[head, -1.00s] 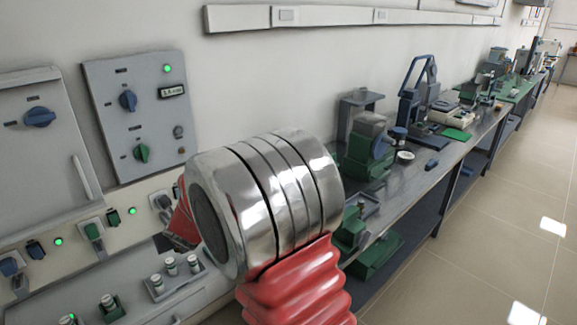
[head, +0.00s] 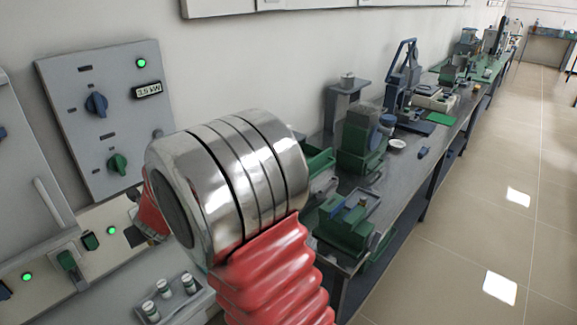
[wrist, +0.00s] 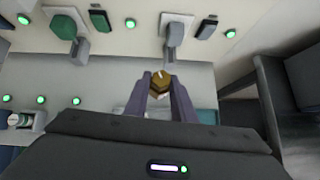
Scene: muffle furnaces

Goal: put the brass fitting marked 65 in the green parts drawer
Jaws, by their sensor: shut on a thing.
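My gripper (wrist: 160,88) shows in the wrist view with its two dark fingers shut on a small brass fitting (wrist: 161,80). The fitting sits between the fingertips, and no number on it can be read. In the head view my own arm's steel and red parts fill the middle, and the gripper and the fitting are hidden there. Several green boxes and trays stand on the bench at the right. One is a green tray-like unit (head: 343,228) at the near end. I cannot tell which of them is the green parts drawer.
A grey control panel (head: 108,115) with blue and green knobs is on the left. Small cylinders stand on a grey block (head: 172,296) below. The long grey bench (head: 400,165) runs back along the wall. The tiled floor (head: 470,235) at the right is clear.

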